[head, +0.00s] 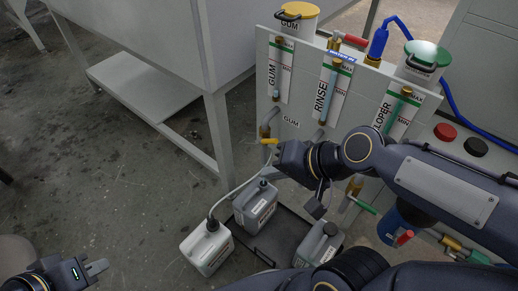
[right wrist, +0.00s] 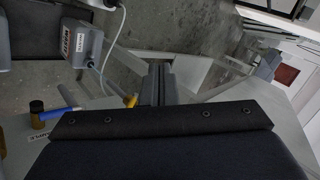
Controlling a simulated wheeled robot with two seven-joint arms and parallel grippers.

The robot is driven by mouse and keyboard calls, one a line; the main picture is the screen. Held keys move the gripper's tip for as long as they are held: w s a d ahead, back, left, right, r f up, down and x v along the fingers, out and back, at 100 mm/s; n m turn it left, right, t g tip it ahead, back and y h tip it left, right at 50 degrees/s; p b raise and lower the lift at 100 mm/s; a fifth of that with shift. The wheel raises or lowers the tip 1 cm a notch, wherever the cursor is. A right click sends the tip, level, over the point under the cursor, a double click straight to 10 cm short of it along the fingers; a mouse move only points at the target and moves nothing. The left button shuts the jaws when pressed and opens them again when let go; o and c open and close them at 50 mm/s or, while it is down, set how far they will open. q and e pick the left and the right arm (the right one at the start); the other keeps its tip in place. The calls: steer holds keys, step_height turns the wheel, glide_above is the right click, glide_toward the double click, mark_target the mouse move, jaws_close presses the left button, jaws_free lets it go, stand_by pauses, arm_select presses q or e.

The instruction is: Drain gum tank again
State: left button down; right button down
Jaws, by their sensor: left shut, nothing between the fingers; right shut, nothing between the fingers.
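The gum tank (head: 297,25) with a yellow lid stands at the top of the panel, with a gum level gauge (head: 281,70) below it. The yellow gum drain handle (head: 270,141) sticks out low on the panel, by the GUM label. My right gripper (head: 281,156) is shut and empty just beside the handle; the handle also shows left of the fingers in the right wrist view (right wrist: 130,101). I cannot tell whether they touch. A thin hose runs from near the valve to a white jug (head: 205,250) on the floor. My left gripper (head: 104,266) is shut and empty at lower left.
A green valve handle (head: 366,207) and blue filter (head: 397,226) lie right, partly behind my right arm. Red button (head: 445,131) and black button are further right. Floor at left is clear.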

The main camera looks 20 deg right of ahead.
mark_target(267, 141)
steer(key=w+a+f+m+t+b, duration=0.1)
steer(key=w+a+f+m, duration=0.15)
steer(key=w+m, duration=0.25)
steer(key=w+a+f+m, duration=0.2)
steer(key=w+a+m, duration=0.2)
steer(key=w+m, duration=0.15)
steer(key=w+f+m+h+b, duration=0.1)
steer(key=w+f+m+h, duration=0.25)
steer(key=f+m, duration=0.3)
steer(key=w+f+m+h+b, duration=0.1)
steer(key=w+f+m+h, duration=0.1)
steer(key=f+m+h, duration=0.45)
steer(key=s+d+f+m+t+h+b, duration=0.25)
steer(key=s+d+m+h, duration=0.3)
steer(key=m+h, duration=0.6)
steer(key=w+d+r+b, duration=0.1)
steer(key=w+d+r, duration=0.1)
steer(key=w+d, duration=0.5)
steer(key=shift+r+n, duration=0.4)
